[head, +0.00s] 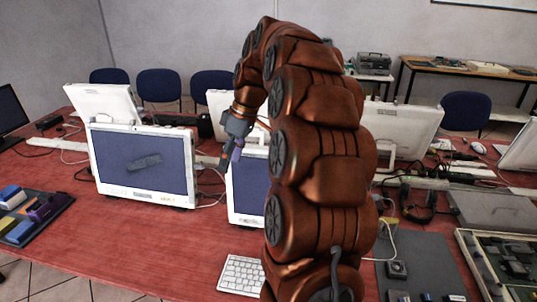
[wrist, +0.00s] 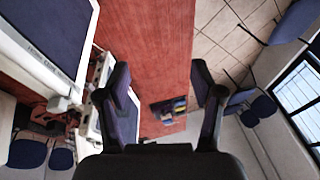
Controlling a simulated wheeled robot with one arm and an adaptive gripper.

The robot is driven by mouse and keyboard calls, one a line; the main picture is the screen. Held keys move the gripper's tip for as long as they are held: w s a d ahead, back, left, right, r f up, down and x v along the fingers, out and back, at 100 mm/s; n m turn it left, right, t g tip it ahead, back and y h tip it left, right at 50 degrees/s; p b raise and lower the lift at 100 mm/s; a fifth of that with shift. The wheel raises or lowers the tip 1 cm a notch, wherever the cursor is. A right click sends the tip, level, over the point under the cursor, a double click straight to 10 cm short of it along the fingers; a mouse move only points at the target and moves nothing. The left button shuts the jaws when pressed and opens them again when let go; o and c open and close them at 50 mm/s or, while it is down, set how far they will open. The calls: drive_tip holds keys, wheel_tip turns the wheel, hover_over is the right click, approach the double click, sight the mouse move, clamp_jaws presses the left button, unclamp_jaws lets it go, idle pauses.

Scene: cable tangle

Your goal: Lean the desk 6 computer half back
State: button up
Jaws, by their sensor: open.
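Two white all-in-one computers with dark blue screens face me on the red table in the head view. One (head: 143,166) is whole in view at left. The other (head: 246,190) is mostly hidden behind my arm. I see no readable desk number, so I cannot tell which is desk 6. My gripper (head: 231,152) hangs near the upper left corner of the half-hidden computer, apparently not touching it. In the wrist view my gripper (wrist: 160,72) is open with nothing between the fingers. A white-framed screen (wrist: 45,28) fills the upper left there, and another shows behind the left finger.
A white keyboard (head: 241,275) lies in front of the half-hidden computer. A dark tray of coloured items (head: 32,218) is at left. Cables and a headset (head: 418,203) lie at right, beside an open circuit-board case (head: 505,262).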

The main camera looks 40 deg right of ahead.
drive_tip(key=shift+n+t, duration=0.7)
drive_tip(key=shift+t, duration=0.2)
drive_tip(key=d, duration=1.7)
drive_tip(key=shift+w+d+f+p, duration=0.1)
drive_tip(key=shift+w+d+p, duration=0.1)
drive_tip(key=shift+w+p, duration=0.15)
drive_tip(key=shift+s+d+f, duration=0.1)
drive_tip(key=shift+d, duration=0.3)
drive_tip(key=p+x, duration=0.2)
drive_tip(key=x, duration=0.5)
drive_tip(key=shift+f, duration=0.3)
clamp_jaws()
